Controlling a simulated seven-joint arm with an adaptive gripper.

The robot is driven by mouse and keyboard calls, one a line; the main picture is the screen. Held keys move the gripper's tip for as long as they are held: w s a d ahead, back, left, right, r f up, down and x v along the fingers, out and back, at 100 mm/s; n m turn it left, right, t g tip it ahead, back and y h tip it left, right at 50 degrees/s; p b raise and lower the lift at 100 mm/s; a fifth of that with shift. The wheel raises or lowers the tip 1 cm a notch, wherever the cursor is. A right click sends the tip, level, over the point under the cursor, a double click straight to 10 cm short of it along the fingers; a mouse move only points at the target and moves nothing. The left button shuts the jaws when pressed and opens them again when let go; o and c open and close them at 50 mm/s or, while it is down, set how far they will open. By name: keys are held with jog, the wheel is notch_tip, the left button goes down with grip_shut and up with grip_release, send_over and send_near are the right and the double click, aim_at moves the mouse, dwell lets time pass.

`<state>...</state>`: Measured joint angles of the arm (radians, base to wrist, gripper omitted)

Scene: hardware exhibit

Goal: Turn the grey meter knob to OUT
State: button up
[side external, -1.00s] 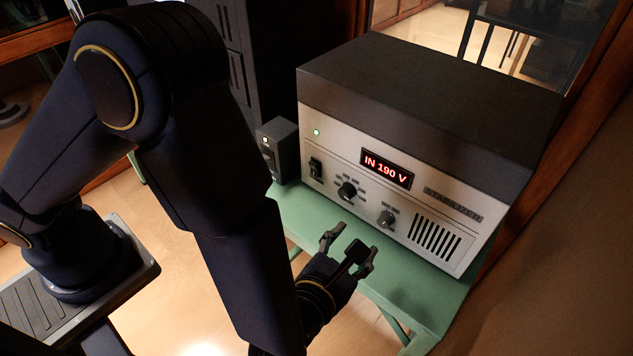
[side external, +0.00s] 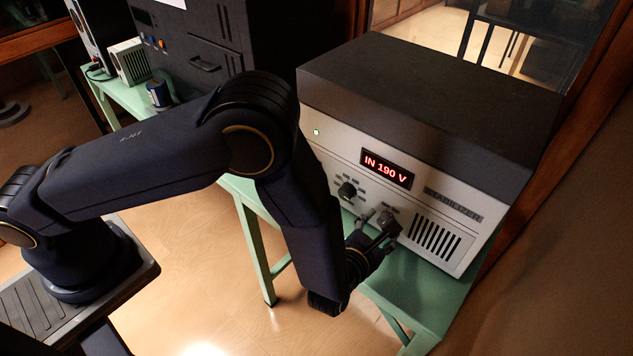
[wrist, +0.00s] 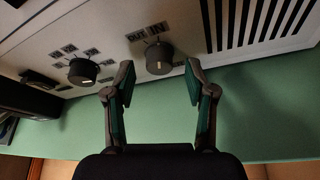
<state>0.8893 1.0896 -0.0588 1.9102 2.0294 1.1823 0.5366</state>
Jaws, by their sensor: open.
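The red display (side external: 387,169) reads "IN 190 V". My gripper (wrist: 159,74) is open, with one finger to each side of the knob in the wrist view and a gap on both sides. In the side view my gripper (side external: 381,219) is close in front of the panel and largely hides the knob.
A larger black knob (wrist: 82,71) with several labels sits left of the grey knob. Vent slots (side external: 434,241) lie to its right. The stabilizer (side external: 430,100) stands on a green table (side external: 425,292). A dark cabinet (side external: 205,60) stands behind my arm.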

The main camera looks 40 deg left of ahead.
jog(key=shift+w+a+f, duration=0.1)
jog(key=shift+w+f, duration=0.1)
jog(key=shift+w, duration=0.4)
grip_shut()
